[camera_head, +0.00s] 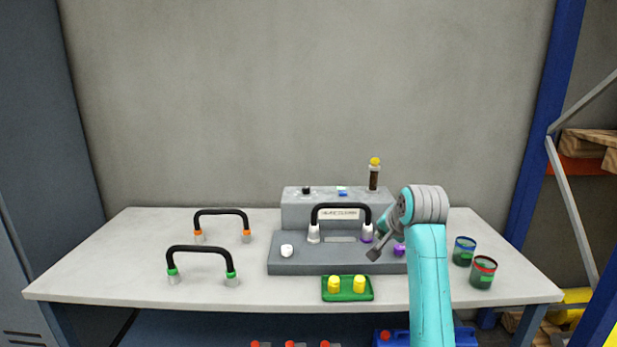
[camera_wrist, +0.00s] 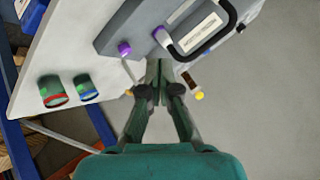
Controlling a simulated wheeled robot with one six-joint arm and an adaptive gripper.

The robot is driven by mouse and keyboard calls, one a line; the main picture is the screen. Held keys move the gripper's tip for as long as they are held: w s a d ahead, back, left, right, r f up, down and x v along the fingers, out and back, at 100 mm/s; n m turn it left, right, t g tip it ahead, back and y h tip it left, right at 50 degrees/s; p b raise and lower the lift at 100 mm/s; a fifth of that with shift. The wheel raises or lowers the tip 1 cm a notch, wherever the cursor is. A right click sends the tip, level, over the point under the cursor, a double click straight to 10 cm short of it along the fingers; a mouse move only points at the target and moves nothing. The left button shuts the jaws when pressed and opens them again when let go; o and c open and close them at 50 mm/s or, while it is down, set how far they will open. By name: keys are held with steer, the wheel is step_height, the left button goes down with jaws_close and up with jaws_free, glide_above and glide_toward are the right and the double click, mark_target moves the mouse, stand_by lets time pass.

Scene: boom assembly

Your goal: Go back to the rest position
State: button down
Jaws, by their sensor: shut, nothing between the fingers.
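My gripper (camera_head: 378,252) is shut and empty. In the head view it hangs at the end of my turquoise arm, in front of the right part of the grey stepped block (camera_head: 290,266). In the wrist view its fingers (camera_wrist: 164,70) come together near the block's edge (camera_wrist: 118,42). A black handle (camera_head: 341,207) with one white and one purple end stands on the block and also shows in the wrist view (camera_wrist: 190,55). A purple knob (camera_head: 399,250) sits beside my gripper, partly hidden by my arm. I cannot tell whether the gripper touches the block.
Two dark cups, one blue-rimmed (camera_head: 464,251) and one red-rimmed (camera_head: 482,272), stand right of my arm. A green tray (camera_head: 347,297) with yellow pieces lies in front of the block. Orange-ended (camera_head: 222,212) and green-ended (camera_head: 199,250) handles stand left. A yellow-topped post (camera_head: 374,175) rises behind.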

steer(key=s+f+n+t, duration=0.1)
steer(key=s+f, duration=0.4)
steer(key=f, duration=0.5)
steer(key=s+f, duration=0.5)
steer(key=f, duration=0.5)
steer(key=s+f+n+t, duration=0.1)
steer(key=s+f, duration=0.4)
steer(key=f, duration=0.4)
steer(key=s+f+n, duration=0.1)
steer(key=s+f, duration=0.5)
steer(key=s, duration=0.5)
steer(key=s+n+t+h, duration=0.1)
steer(key=s+n+t, duration=0.1)
steer(key=s, duration=2)
steer(key=s+r+n, duration=0.1)
steer(key=s+r, duration=0.4)
steer(key=s, duration=0.4)
steer(key=s+r+n+t, duration=0.1)
steer(key=s+r, duration=0.5)
steer(key=s, duration=0.2)
steer(key=shift+s+n+t, duration=0.3)
steer(key=shift+s+n, duration=0.1)
